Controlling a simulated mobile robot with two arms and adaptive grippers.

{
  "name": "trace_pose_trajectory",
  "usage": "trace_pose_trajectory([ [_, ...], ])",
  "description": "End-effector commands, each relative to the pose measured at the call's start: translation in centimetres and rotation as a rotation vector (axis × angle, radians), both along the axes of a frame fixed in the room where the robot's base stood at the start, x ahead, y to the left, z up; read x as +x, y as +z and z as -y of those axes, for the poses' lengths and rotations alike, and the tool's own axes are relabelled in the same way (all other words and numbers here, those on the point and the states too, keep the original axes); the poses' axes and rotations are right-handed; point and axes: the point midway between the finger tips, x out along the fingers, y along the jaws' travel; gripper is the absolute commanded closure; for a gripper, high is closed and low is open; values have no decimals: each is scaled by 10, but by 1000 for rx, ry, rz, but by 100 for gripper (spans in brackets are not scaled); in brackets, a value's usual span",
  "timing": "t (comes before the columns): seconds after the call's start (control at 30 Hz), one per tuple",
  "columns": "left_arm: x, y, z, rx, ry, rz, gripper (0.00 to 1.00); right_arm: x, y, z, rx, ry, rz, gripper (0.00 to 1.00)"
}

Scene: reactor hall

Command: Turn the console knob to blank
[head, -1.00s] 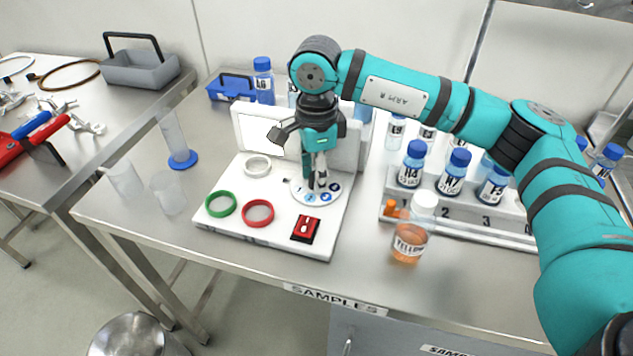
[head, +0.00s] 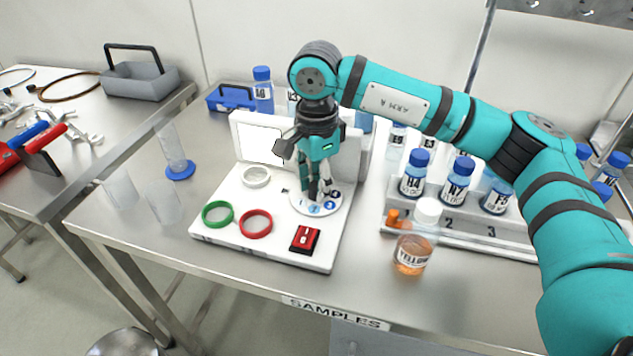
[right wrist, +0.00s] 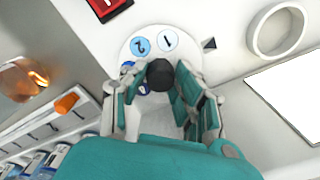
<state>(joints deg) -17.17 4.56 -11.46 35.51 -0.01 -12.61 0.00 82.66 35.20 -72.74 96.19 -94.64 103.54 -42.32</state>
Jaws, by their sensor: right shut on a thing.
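The white console (head: 288,249) stands on the steel table, with a blank white screen (head: 260,137) on its upright back. The dark knob (right wrist: 160,74) is in the middle of the plate. My right gripper (head: 318,194) points down over the dial and is shut on the knob; its fingers show on both sides of it in the right wrist view (right wrist: 155,95). Which mark the knob points to is hidden. My left gripper is not in view.
The console also bears white (head: 255,176), green (head: 217,213) and red (head: 256,223) rings and a red switch (head: 305,239). A bottle of orange liquid (head: 414,250) and a rack (head: 465,222) of blue-capped bottles stand to the right. Clear glassware (head: 163,204) stands to the left.

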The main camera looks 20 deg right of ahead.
Motion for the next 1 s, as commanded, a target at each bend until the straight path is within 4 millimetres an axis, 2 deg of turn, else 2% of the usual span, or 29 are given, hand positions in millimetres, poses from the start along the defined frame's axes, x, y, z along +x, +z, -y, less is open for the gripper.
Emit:
trace_pose_trajectory([
  [0.03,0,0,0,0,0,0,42,1,2,0,1,0,6,68],
  [0.2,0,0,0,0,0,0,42,1,1,0,1,-1,4,48],
  [0.47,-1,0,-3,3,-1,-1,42,0,1,0,0,-1,2,48],
  [0.57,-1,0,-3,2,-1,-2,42,1,8,0,1,-1,4,48],
  [0.67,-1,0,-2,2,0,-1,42,1,22,0,0,-1,5,48],
  [1.0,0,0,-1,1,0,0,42,1,93,0,1,-1,6,48],
])
